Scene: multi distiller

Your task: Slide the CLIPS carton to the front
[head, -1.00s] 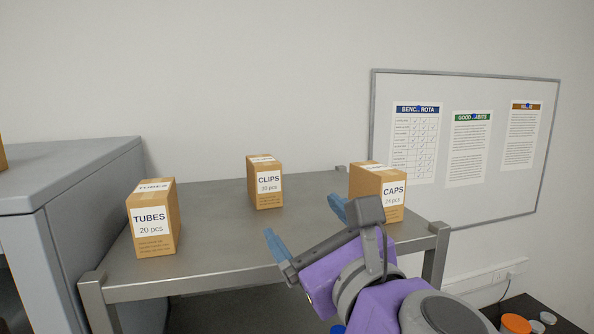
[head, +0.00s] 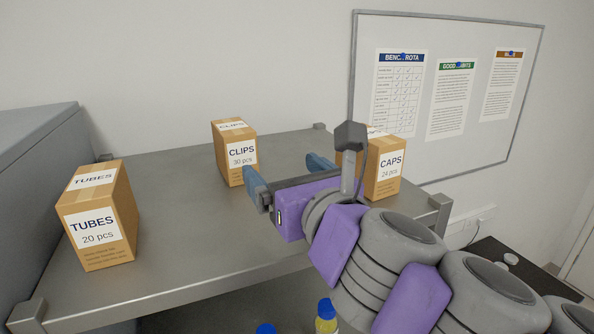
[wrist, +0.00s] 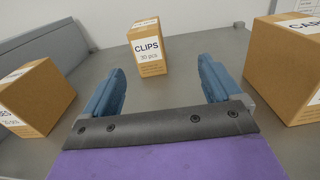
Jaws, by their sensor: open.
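The CLIPS carton (head: 236,152) is a brown box with a white label, upright toward the back of the grey metal shelf top (head: 185,235). In the wrist view the CLIPS carton (wrist: 148,48) stands ahead, roughly centred between the finger directions. My gripper (head: 285,172) is open and empty, its two blue fingers spread above the shelf top, in front of and to the right of the carton in the head view. In the wrist view the fingers (wrist: 160,76) are apart from the carton, with bare metal between.
The TUBES carton (head: 100,218) stands front left and the CAPS carton (head: 385,172) stands at the right, partly behind my gripper. A grey cabinet (head: 40,165) borders the left side. The shelf top's middle is bare. Bottles with coloured caps (head: 326,312) show below the front edge.

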